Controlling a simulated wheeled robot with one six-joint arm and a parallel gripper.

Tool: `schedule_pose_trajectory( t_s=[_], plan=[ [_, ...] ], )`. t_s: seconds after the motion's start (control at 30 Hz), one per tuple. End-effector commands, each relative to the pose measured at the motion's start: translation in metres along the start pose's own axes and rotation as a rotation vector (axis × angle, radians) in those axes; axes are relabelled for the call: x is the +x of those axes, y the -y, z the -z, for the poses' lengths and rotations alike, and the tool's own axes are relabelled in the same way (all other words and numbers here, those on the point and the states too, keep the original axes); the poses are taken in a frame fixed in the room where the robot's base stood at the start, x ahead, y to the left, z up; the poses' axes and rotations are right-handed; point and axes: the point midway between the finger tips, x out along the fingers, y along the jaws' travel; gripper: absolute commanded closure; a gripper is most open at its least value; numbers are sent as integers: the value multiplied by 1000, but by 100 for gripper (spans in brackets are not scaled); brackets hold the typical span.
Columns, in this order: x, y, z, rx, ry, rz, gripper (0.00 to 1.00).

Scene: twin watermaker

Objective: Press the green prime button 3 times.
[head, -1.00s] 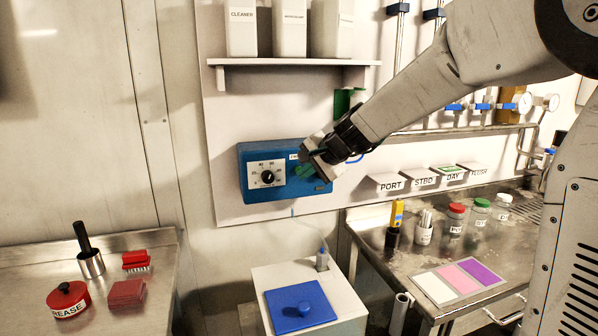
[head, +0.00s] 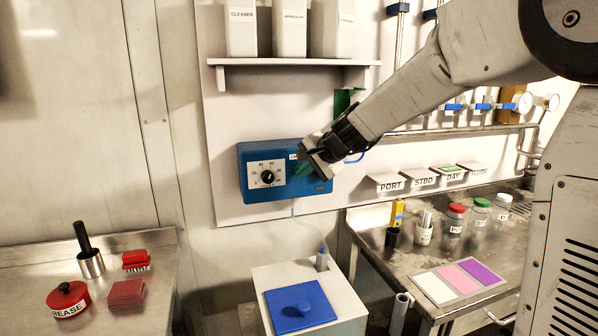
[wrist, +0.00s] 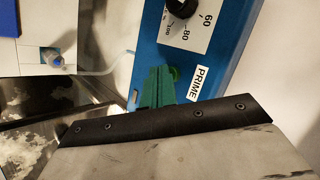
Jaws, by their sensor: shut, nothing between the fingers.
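The blue control box (head: 256,196) is fixed to the white wall panel, with a black dial on a white scale at its left. My gripper (head: 303,169) is in front of the box's right half, its green fingers shut and empty. In the wrist view the green fingers (wrist: 157,86) are together, beside the white PRIME label (wrist: 199,82) on the blue box (wrist: 222,48).
A shelf (head: 290,62) with white bottles is above the box. Below stands a white cabinet with a blue lid (head: 300,306). A steel bench with jars and a coloured card (head: 460,281) is at right. Another bench with a red pot (head: 67,299) and brushes is at left.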

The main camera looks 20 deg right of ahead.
Motion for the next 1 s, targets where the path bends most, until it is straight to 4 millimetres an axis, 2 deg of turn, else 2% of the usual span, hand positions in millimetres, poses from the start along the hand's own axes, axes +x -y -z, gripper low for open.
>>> schedule_pose_trajectory(
  t_s=[0.6,1.0],
  plan=[
    [2,2,2,0,-1,1,100],
    [-9,-7,-7,1,0,0,100]
  ],
)
